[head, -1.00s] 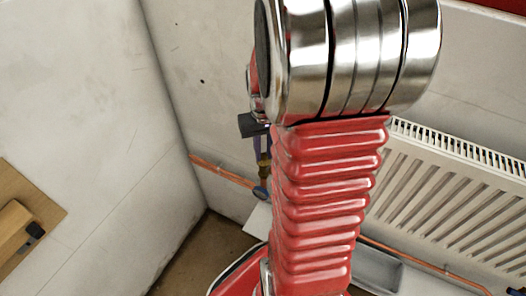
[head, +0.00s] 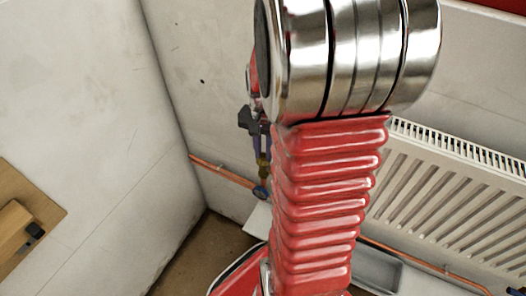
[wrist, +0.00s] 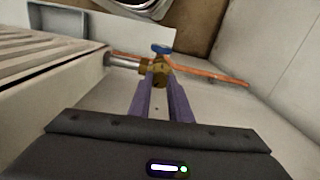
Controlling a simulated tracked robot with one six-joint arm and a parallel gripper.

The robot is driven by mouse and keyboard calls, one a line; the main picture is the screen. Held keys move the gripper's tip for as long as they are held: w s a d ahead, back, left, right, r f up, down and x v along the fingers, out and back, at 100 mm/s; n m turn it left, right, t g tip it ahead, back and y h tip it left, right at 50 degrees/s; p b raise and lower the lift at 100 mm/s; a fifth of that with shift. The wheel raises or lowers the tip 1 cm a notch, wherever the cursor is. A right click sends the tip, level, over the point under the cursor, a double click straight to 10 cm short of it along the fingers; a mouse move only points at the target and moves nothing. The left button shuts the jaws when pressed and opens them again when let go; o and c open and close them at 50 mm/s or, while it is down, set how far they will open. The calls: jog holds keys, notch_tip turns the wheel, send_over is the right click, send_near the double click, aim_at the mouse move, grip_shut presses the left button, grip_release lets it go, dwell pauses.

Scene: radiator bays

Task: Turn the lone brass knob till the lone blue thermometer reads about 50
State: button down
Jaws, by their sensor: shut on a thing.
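The brass knob (wrist: 158,76) is at the valve on the pipe in the wrist view. The two purple fingers of my gripper (wrist: 161,80) are shut on it. In the head view my gripper (head: 263,150) points down at the brass piece (head: 263,171), partly hidden behind my red arm. A blue round part (wrist: 161,48), apparently the thermometer, sits just beyond the knob. It also shows below the brass in the head view (head: 260,192). Its face is seen too small and edge-on, so I cannot read it.
A white radiator (head: 450,200) stands to the right along the wall. A copper pipe (head: 225,173) runs to the valve and on along the wall. A grey tray (head: 375,268) lies below the radiator. A wooden piece (head: 15,230) is at far left.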

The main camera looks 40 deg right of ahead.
aim_at(264, 155)
jog(key=shift+d+m, duration=0.1)
jog(key=shift+m, duration=0.3)
jog(key=c, duration=1.6)
grip_release()
jog(key=shift+c, duration=0.2)
jog(key=shift+r, duration=3.7)
